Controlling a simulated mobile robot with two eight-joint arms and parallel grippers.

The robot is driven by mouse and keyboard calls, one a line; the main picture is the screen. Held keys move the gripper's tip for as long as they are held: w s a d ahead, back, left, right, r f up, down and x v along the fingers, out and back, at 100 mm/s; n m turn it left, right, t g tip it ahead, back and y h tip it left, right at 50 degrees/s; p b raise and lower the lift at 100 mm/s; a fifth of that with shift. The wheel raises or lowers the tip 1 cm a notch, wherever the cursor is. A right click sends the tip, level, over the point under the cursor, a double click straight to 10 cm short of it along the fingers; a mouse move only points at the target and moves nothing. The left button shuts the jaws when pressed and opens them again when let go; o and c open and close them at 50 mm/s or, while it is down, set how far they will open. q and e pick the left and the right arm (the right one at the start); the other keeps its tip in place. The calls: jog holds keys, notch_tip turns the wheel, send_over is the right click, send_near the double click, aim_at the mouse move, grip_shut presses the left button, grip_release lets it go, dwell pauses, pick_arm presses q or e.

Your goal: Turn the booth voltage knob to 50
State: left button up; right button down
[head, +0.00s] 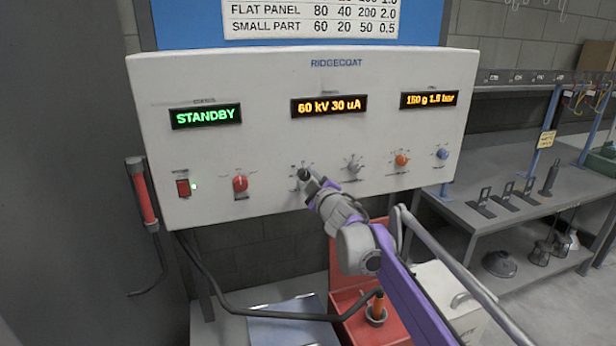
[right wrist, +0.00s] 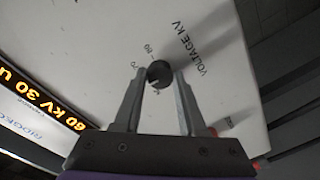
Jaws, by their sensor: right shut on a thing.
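The black voltage knob (head: 304,174) sits low on the white control panel (head: 255,80), below the middle orange display (head: 329,106), which reads 60 kV 30 uA. My right gripper (head: 309,182) reaches up to this knob from below right. In the right wrist view, the knob (right wrist: 159,73) is between the two fingertips of my right gripper (right wrist: 161,78), shut on it. "VOLTAGE KV" and scale marks including 70 and 80 show beside the knob. The knob's pointer and the rest of the scale are hidden or too small to read. My left gripper is not in view.
A grey knob (head: 353,165), an orange knob (head: 401,159) and a blue knob (head: 442,153) sit to the right. A red knob (head: 240,184) and a red switch (head: 183,188) sit left. A green display (head: 205,117) reads STANDBY. A red box (head: 345,283) stands below.

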jog(key=n+p, duration=0.2)
jog(key=n, duration=0.3)
jog(key=shift+r, duration=0.2)
jog(key=n+p, duration=0.1)
jog(key=n, duration=0.2)
jog(key=shift+h, duration=0.3)
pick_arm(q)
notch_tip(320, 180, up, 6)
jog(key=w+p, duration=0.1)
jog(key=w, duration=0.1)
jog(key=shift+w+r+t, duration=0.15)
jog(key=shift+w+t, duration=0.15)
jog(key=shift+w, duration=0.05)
pick_arm(e)
jog(key=shift+n, duration=1.2)
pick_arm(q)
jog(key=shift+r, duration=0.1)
pick_arm(e)
jog(key=shift+f, duration=0.1)
jog(key=shift+c, duration=2.4)
grip_release()
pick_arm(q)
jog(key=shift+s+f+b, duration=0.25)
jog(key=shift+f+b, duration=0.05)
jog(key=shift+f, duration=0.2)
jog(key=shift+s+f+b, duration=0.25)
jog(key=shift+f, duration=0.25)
pick_arm(e)
jog(key=v, duration=1.1)
